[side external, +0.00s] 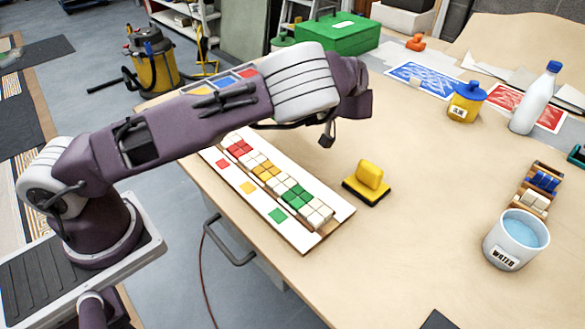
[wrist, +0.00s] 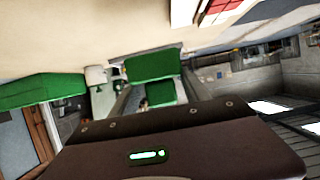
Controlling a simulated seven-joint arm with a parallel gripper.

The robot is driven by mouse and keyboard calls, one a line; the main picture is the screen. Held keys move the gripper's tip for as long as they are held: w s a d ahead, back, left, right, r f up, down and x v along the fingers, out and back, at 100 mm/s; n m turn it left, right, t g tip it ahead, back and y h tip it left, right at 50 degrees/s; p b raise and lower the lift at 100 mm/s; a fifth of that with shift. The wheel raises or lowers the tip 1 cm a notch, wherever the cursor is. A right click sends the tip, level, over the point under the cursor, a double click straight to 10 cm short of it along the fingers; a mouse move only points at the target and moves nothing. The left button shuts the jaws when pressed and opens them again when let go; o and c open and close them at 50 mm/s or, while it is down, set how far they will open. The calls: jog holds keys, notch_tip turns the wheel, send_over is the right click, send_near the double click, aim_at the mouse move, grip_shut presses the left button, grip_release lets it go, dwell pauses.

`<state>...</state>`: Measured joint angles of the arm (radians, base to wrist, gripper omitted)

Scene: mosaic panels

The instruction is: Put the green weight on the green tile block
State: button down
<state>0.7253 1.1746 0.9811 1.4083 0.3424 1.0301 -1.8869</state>
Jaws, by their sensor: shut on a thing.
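The green tile block (side external: 296,195) is a group of green tiles on the long white panel, between pale tiles. A green square (side external: 278,215) marks the strip beside it. My gripper (wrist: 155,92) is shut on a green piece (wrist: 152,66), which I take to be the green weight; it shows between the fingers in the wrist view. In the side view the gripper and the weight are hidden behind my arm's far end, so their height and distance from the panel cannot be told.
Red and yellow tile groups (side external: 266,170) share the panel. A yellow block on a dark base (side external: 366,182) stands right of it. A water bucket (side external: 516,240), white bottle (side external: 536,97) and yellow jar (side external: 466,102) are at the right. A green toolbox (side external: 340,33) is behind. The table's middle is clear.

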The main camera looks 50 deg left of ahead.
jog(key=s+d+m+t, duration=0.1)
jog(key=s+d, duration=0.4)
jog(key=d, duration=0.3)
notch_tip(320, 180, up, 4)
jog(key=m+t+h, duration=0.1)
jog(key=m+t, duration=0.2)
jog(key=t, duration=0.1)
send_over(298, 196)
notch_tip(298, 196, down, 9)
jog(key=c, duration=0.5)
grip_release()
jog(key=shift+f, duration=0.1)
